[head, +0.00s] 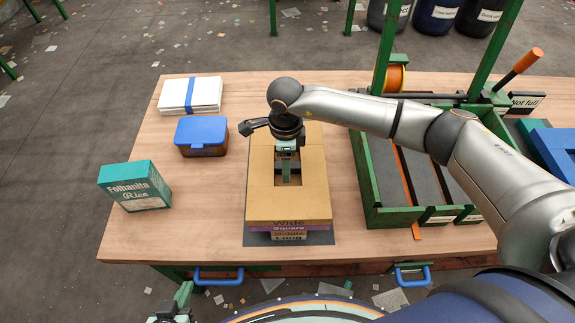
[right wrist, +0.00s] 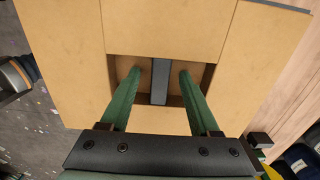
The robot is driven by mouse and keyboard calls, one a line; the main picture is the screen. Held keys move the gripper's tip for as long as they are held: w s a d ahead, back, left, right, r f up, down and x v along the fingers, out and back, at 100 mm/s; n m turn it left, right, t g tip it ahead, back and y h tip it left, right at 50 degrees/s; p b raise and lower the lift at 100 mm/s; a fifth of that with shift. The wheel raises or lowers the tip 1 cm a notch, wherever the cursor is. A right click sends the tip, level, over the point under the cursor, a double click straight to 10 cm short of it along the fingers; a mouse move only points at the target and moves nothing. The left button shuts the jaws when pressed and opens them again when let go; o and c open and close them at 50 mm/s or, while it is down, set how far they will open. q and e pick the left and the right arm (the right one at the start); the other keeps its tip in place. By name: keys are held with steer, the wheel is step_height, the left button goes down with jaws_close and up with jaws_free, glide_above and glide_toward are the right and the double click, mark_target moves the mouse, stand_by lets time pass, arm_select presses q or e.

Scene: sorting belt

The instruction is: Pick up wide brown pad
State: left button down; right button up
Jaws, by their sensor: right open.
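The wide brown pad (head: 290,207) lies on top of a stack of pads on the table; its front edge reads "Wide". It has a rectangular opening in its middle. My right gripper (head: 288,170) points down over that opening. In the right wrist view its two green fingers (right wrist: 157,72) are apart, with their tips at the opening and a dark grey bar (right wrist: 160,85) between them. The tan pad surface (right wrist: 60,45) surrounds them. I cannot tell how deep the tips reach. My left gripper (head: 181,300) shows only partly at the bottom edge.
Below the wide pad are a purple pad (head: 262,229) labelled "Square" and others. A green-framed tray (head: 372,190) stands close on the right.

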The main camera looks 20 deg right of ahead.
jaws_close()
stand_by(0.5)
